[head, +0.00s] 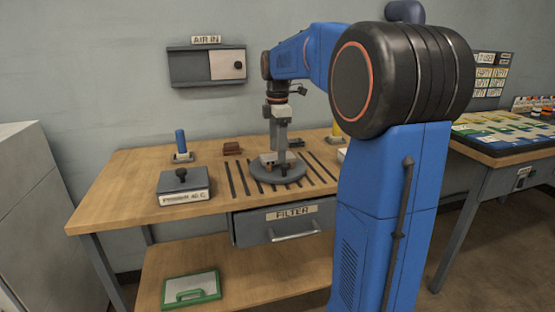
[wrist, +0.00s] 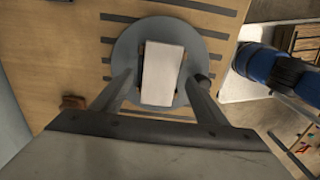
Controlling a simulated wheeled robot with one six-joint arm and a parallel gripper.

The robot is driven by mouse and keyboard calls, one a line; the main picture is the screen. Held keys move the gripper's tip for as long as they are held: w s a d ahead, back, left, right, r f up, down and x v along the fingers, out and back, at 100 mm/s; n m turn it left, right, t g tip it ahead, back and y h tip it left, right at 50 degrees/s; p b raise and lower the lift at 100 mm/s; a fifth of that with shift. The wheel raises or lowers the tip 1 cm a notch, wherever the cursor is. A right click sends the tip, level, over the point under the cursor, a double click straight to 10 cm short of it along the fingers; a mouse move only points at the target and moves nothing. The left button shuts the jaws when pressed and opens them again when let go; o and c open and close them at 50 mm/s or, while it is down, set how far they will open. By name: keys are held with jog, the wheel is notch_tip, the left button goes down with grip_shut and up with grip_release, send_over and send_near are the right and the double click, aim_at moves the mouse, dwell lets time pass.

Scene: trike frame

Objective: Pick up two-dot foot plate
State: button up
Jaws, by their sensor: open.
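In the wrist view a pale rectangular block (wrist: 162,72) lies on a round grey disc (wrist: 125,50), between the fingers of my gripper (wrist: 161,82). No dots can be made out on it, so I cannot tell whether it is the two-dot foot plate. In the head view the disc (head: 290,178) lies on the workbench, over dark slots. My gripper (head: 274,158) points down just above the disc, its fingers apart. Whether a finger touches the block is unclear. The fingers partly hide what is on the disc.
On the wooden bench (head: 120,197) stand a blue post (head: 180,141), a small brown block (head: 232,148) and a grey box with a black knob (head: 183,185). A yellow post (head: 336,130) is partly behind my arm. A filter drawer (head: 280,220) is below. The bench's front left is clear.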

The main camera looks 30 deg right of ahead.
jog(key=shift+f, duration=0.65)
jog(key=c, duration=1.3)
jog(key=shift+c, duration=0.2)
